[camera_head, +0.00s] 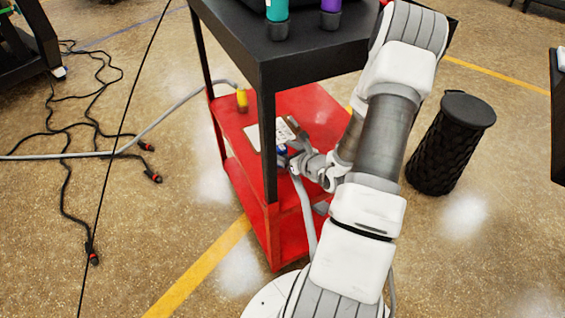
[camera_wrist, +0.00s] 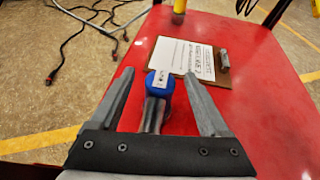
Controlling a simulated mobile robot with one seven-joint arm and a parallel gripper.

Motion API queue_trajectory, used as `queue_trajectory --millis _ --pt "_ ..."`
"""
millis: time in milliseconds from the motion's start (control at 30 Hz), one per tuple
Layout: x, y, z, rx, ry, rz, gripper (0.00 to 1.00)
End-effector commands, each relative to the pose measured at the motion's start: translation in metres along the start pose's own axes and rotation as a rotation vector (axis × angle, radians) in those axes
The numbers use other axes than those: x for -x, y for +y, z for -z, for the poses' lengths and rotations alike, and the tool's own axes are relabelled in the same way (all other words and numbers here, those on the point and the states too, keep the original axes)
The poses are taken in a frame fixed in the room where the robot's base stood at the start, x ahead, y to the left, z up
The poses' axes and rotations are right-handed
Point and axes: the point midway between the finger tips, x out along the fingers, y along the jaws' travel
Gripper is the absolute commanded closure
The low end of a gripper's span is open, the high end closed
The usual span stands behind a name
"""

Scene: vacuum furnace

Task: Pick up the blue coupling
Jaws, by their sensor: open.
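The blue coupling (camera_wrist: 160,86) shows in the wrist view, with a white label on its top and a grey metal stem below it towards my gripper. It is at the red shelf (camera_wrist: 240,110) of the cart and lies between my fingers in the picture. My gripper (camera_wrist: 159,74) is open, with one finger on each side of the coupling and visible gaps to it. Whether the fingers are at its height, I cannot tell. In the head view a small bit of blue (camera_head: 281,150) shows at my gripper, mostly hidden by the arm and a cart post.
A clipboard with paper (camera_wrist: 180,53) lies beyond the coupling, with a small grey cylinder (camera_wrist: 224,60) on its right. A yellow object (camera_head: 242,100) stands at the shelf's far edge. The cart's black top (camera_head: 310,60) and posts are close to my arm. A black bin (camera_head: 450,145) stands right.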

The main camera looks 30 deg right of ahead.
Motion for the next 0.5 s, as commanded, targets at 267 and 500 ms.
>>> queue_trajectory --millis 267,500 --pt "-0.0046 -0.0001 -0.0004 -0.001 0.001 0.001 0.2" --pt "-0.0044 -0.0002 -0.0004 0.0 0.001 0.001 0.6"
